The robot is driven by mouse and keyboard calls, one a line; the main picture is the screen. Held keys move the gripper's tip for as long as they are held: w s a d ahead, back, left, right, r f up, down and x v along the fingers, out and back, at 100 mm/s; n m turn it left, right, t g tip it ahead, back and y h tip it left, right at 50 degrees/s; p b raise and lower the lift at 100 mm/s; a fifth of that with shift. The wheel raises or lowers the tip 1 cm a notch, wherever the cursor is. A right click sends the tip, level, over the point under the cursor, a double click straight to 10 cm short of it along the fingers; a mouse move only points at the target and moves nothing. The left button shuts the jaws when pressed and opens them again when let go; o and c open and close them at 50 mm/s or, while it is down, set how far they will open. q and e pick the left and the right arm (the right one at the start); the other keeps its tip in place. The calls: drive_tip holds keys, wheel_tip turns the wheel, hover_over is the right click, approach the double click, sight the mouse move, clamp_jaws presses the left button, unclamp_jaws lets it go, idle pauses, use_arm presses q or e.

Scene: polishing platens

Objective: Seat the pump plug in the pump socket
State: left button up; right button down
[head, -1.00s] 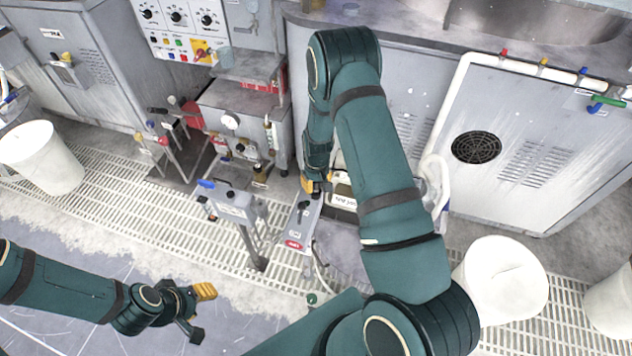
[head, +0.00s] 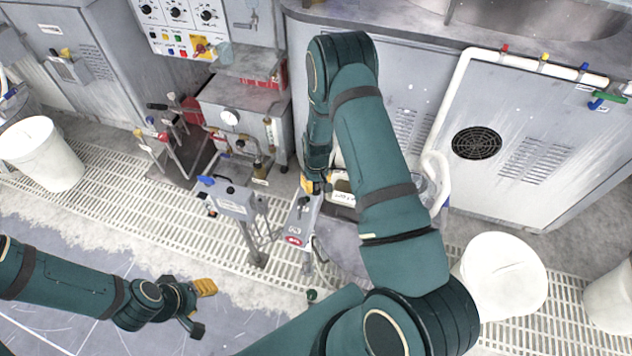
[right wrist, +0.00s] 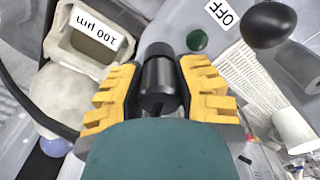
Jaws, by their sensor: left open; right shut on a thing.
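My right gripper (right wrist: 157,76) is shut on the pump plug (right wrist: 158,90), a black cylinder between the yellow finger pads in the right wrist view. In the head view this gripper (head: 311,186) is at the upper end of a grey switch box (head: 302,216) with a red label. The plug's far end points toward the grey surface beside a green button (right wrist: 197,40). I cannot make out the socket opening or tell whether the plug touches it. My left gripper (head: 201,306) is open and empty above the floor at the lower left.
A black knob (right wrist: 270,27) and an OFF label (right wrist: 222,12) are right of the plug. A pale container labelled 100 µm (right wrist: 62,85) is close on the left. A grey pedestal box (head: 232,202) stands left of the switch box. White bins (head: 505,275) stand on the grating.

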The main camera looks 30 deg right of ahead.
drive_tip(key=shift+f, duration=0.15)
drive_tip(key=c, duration=0.7)
unclamp_jaws()
drive_tip(key=shift+o, duration=0.2)
drive_tip(key=r, duration=1.2)
drive_tip(key=shift+s, duration=0.25)
